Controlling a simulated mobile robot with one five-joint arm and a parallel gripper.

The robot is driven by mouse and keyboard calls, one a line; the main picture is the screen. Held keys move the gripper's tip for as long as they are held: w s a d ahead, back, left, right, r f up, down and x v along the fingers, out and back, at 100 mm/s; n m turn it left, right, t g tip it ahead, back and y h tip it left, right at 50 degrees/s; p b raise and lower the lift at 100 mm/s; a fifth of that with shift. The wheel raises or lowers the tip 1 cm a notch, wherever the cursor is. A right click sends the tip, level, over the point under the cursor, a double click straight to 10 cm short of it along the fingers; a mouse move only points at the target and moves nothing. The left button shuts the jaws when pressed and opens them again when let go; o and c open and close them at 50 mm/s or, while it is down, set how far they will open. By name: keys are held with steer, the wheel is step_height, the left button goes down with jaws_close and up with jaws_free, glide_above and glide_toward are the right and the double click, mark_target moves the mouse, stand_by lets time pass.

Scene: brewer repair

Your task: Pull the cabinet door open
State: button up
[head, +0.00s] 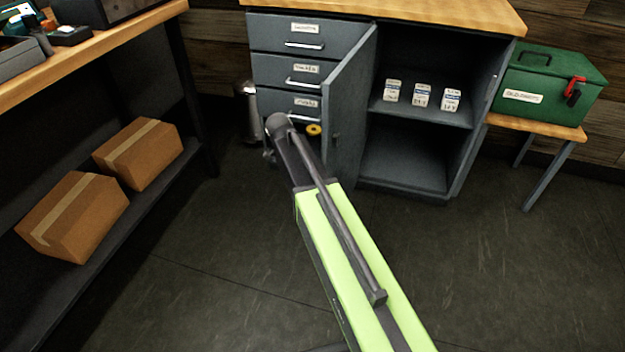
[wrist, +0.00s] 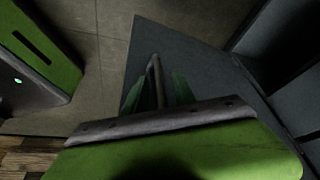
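The grey cabinet door (head: 347,110) stands swung well out from the cabinet (head: 408,160), hinged at the left of the opening. Its inner face shows, and the shelves behind are exposed. My arm reaches to the door's left, outer side in the head view, where the arm and door hide the fingertips. In the wrist view, the door's outer face (wrist: 205,75) fills the middle. A bar handle (wrist: 154,72) runs between the two green fingers of my gripper (wrist: 158,90), one on each side. Whether they press on the bar is too dark to tell.
Three labelled drawers (head: 303,72) are left of the door. Small labelled packs (head: 422,96) stand on the cabinet shelf. A green box (head: 547,85) sits on a side table at right. Cardboard boxes (head: 138,153) lie on a low shelf at left. The floor right of my arm is clear.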

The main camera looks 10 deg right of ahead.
steer(key=p+v, duration=1.5)
steer(key=v, duration=0.2)
steer(key=shift+a, duration=0.1)
